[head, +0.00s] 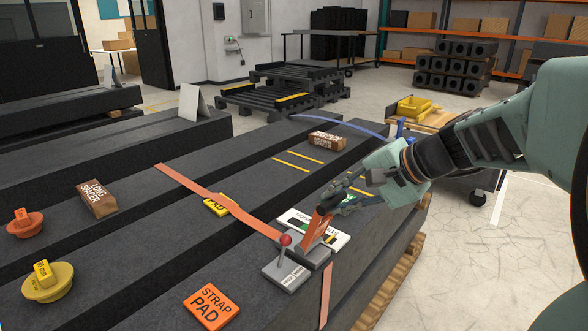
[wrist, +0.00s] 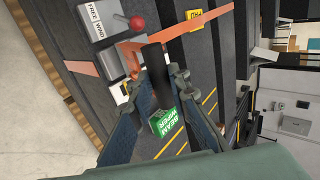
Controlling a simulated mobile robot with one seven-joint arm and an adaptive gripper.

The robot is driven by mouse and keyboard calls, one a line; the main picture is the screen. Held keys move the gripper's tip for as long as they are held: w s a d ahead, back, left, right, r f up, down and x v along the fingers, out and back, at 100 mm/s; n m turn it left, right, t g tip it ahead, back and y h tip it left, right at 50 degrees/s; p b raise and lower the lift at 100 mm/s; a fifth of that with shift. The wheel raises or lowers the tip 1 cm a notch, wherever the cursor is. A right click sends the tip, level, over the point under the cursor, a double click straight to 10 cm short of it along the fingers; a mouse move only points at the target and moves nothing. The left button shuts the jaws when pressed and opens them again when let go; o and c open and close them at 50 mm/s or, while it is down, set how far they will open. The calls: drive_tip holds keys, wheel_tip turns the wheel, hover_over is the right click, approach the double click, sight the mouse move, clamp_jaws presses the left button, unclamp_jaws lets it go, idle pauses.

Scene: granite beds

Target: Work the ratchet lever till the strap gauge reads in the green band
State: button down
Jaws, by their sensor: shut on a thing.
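The ratchet (head: 313,252) sits on the dark granite beam with its orange lever (head: 318,229) raised and tilted. My gripper (head: 334,194) is shut on the lever's black grip, which shows between my fingers in the wrist view (wrist: 154,62). The orange strap (head: 215,197) runs from the ratchet across the beams, over a yellow pad (head: 218,206). A white gauge plate (head: 338,240) lies behind the lever. The lever and gripper cover much of it, so its reading cannot be told. A grey selector block (head: 283,275) marked FREE and WIND carries a red-ball stick (head: 286,240).
A loose orange strap pad (head: 212,305) lies in front of the selector. A brown long spacer (head: 97,199) and another brown block (head: 327,140) rest on the beams. A green beam wiper (wrist: 168,123) lies near my fingers in the wrist view. Open floor (head: 490,260) is at right.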

drive_tip(key=c, duration=2.2)
unclamp_jaws()
drive_tip(key=shift+s+a+f, duration=0.1)
drive_tip(key=shift+s+f, duration=0.05)
drive_tip(key=shift+f, duration=0.65)
drive_tip(key=shift+o, duration=1.2)
drive_tip(key=shift+w+f+g, duration=0.15)
drive_tip(key=shift+w+g, duration=0.1)
drive_tip(key=shift+g, duration=0.05)
drive_tip(key=shift+o, duration=0.7)
drive_tip(key=shift+r, duration=0.35)
drive_tip(key=shift+r, duration=0.1)
